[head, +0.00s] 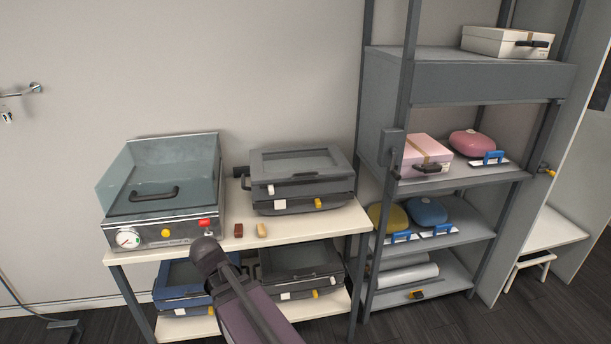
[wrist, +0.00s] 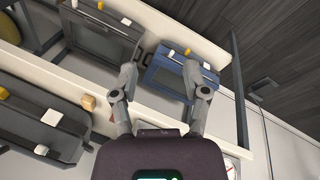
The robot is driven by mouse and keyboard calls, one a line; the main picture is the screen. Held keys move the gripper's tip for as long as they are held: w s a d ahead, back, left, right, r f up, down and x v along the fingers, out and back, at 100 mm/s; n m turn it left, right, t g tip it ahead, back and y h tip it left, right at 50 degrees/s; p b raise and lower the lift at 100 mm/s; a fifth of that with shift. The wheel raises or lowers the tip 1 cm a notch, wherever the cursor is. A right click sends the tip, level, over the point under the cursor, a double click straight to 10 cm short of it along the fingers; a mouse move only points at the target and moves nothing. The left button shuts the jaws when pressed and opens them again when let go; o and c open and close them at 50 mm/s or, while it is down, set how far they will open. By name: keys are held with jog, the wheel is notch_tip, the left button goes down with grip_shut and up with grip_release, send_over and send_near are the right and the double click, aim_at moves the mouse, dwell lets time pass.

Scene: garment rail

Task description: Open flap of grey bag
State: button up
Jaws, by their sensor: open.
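A dark grey bag-like case (head: 300,165) with a paler lid panel lies closed on the table top. It has a white tab and a yellow tab on its front. It also shows at the left of the wrist view (wrist: 38,122). A second dark grey case (head: 300,259) lies on the shelf below and shows in the wrist view (wrist: 98,42). I cannot tell which one is meant. My gripper (wrist: 160,75) is open and empty, its fingers spread before the table's front edge near the blue case. In the head view my arm hides the gripper.
A blue case (head: 183,284) lies on the lower shelf, partly behind my arm. On the white table (head: 320,222) stand a metal machine (head: 165,228) with a clear cover, a red-brown block (head: 238,230) and a tan block (head: 261,230). A loaded shelf rack (head: 440,184) stands to the right.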

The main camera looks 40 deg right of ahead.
jog(key=w+d+r+n+t+h, duration=0.1)
jog(key=w+d+r+h, duration=0.25)
jog(key=d, duration=0.45)
jog(key=w+d+r+h, duration=0.2)
jog(key=w+d+h, duration=0.15)
jog(key=d, duration=0.35)
jog(key=n+t+h, duration=0.2)
jog(key=n+h, duration=0.2)
jog(key=h, duration=0.2)
send_near(303, 175)
jog(key=a, duration=0.2)
jog(key=shift+s+r+p, duration=0.3)
jog(key=shift+s+p, duration=0.1)
jog(key=shift+s, duration=0.1)
jog(key=b+x, duration=0.1)
jog(key=x, duration=0.6)
jog(key=b+x, duration=0.1)
jog(key=x, duration=0.5)
jog(key=shift+w+d+f, duration=0.25)
jog(key=shift+w+d, duration=0.05)
grip_shut()
